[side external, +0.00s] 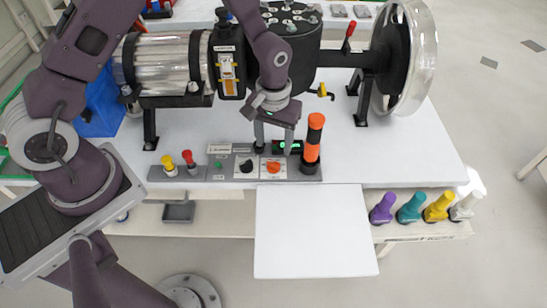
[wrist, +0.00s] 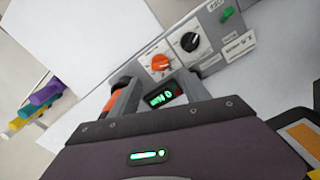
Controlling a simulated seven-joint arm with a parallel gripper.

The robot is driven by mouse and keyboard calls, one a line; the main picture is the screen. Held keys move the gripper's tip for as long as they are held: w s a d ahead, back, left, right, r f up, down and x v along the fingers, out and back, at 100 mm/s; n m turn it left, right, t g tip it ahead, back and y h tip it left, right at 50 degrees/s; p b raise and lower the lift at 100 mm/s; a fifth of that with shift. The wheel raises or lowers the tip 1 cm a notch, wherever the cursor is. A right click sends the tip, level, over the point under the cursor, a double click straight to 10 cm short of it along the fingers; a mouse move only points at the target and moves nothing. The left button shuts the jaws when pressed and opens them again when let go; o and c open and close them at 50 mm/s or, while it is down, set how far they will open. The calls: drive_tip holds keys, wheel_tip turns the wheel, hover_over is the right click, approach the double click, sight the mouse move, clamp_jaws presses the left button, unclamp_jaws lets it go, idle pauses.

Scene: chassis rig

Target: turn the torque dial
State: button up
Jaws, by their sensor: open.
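A grey control panel (side external: 222,172) at the table's front edge carries a black dial (side external: 246,166) and, to its right, an orange dial (side external: 273,167). I cannot read which is the torque dial. Both dials also show in the wrist view, the orange one (wrist: 160,63) nearer the fingers and the black one (wrist: 189,42) farther up. My gripper (side external: 274,148) points down over the panel. In the wrist view my gripper (wrist: 155,86) is open and empty, its fingers apart and the orange dial just beyond them. A small green-lit display (wrist: 160,98) shows between the fingers.
An orange-and-black upright handle (side external: 314,140) stands close right of my gripper. Yellow (side external: 168,163) and red (side external: 188,158) knobs stand at the panel's left. The white tabletop (side external: 400,140) at right is clear.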

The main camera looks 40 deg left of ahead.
sight(274, 162)
wheel_tip(274, 162, down, 7)
drive_tip(key=shift+f, duration=0.1)
clamp_jaws()
idle(0.3)
